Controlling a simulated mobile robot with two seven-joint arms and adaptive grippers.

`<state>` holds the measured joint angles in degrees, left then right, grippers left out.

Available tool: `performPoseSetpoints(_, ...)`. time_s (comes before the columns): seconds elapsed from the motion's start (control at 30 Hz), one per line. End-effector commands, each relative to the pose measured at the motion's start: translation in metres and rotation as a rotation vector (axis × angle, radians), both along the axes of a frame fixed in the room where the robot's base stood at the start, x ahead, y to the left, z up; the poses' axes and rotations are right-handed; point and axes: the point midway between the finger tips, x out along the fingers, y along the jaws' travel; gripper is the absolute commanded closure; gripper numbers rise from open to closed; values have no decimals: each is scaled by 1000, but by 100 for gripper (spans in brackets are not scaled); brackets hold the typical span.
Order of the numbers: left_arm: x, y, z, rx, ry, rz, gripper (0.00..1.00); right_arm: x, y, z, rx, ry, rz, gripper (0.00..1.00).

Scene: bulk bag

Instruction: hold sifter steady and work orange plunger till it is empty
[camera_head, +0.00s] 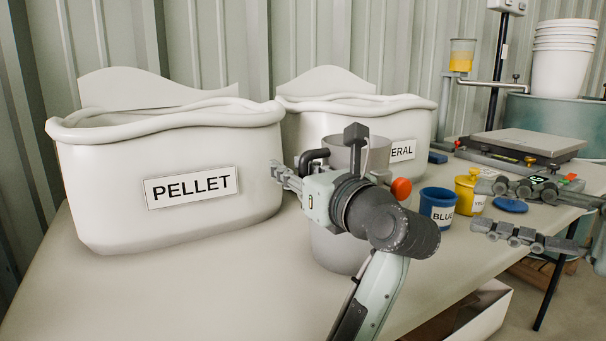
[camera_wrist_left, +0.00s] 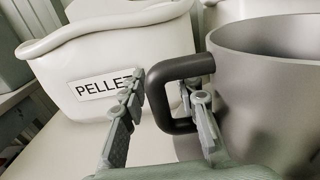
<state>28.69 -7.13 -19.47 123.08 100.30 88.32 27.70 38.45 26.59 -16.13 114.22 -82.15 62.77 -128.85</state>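The sifter (camera_head: 357,142) is a grey cylinder with a dark loop handle (camera_head: 312,158) on its left and an orange plunger knob (camera_head: 401,189) on its right. My left arm hides much of its middle. In the left wrist view, the sifter (camera_wrist_left: 265,85) is at right. My left gripper (camera_wrist_left: 168,92) is open there, with one finger left of the handle (camera_wrist_left: 160,98) and the other inside its loop. Gaps show beside the handle bar. It also shows in the head view (camera_head: 285,175). My right gripper (camera_head: 483,206) is open and empty, well right of the knob.
A white PELLET bin (camera_head: 100,200) and a second white bin (camera_head: 300,130) stand behind. A blue pot (camera_head: 438,203), a yellow pot (camera_head: 466,190) and a blue lid (camera_head: 511,205) are near my right gripper. A scale (camera_head: 520,143) sits behind. The table's front left is clear.

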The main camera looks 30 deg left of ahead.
Motion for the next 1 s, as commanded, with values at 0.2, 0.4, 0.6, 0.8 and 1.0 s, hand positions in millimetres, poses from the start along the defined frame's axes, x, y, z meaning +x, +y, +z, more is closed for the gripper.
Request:
performPoseSetpoints(0.2,2,4,0,1,-1,0,70,0,0,0,0,0,0,66)
performPoseSetpoints(0.4,2,4,0,0,0,0,80,0,0,0,0,0,0,66)
performPoseSetpoints(0.6,2,3,0,0,0,0,100,0,0,0,0,0,0,66)
performPoseSetpoints(0.8,2,3,0,0,0,0,100,0,0,0,0,0,0,66)
performPoseSetpoints(1.0,2,3,0,0,0,0,100,0,0,0,0,0,0,66)
